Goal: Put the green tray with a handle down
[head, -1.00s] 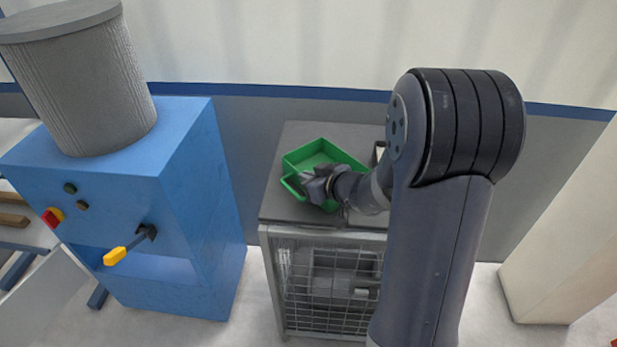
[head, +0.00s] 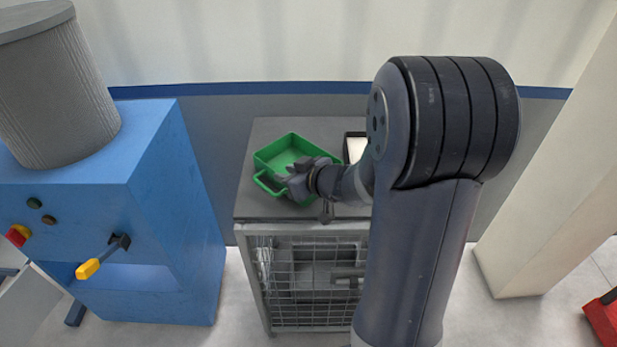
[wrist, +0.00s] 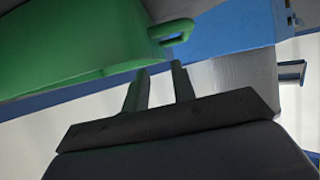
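The green tray (head: 265,159) is at the top of the grey cabinet and seems to rest on it. Its loop handle (head: 266,186) sticks out toward the front left. My gripper (head: 288,181) is at the tray's near side, just right of the handle. In the wrist view the tray (wrist: 75,45) fills the upper left, with the handle (wrist: 180,38) just beyond my fingertips. The two fingers (wrist: 160,68) stand apart with a clear gap and nothing visible between them. The head view does not show whether the fingers touch the tray.
The grey cabinet (head: 250,208) has free top at its left and back. A black-rimmed box (head: 354,148) stands right of the tray, partly behind my arm. A blue machine (head: 165,190) with a yellow-handled lever (head: 95,266) stands left. A pale column (head: 545,190) is right.

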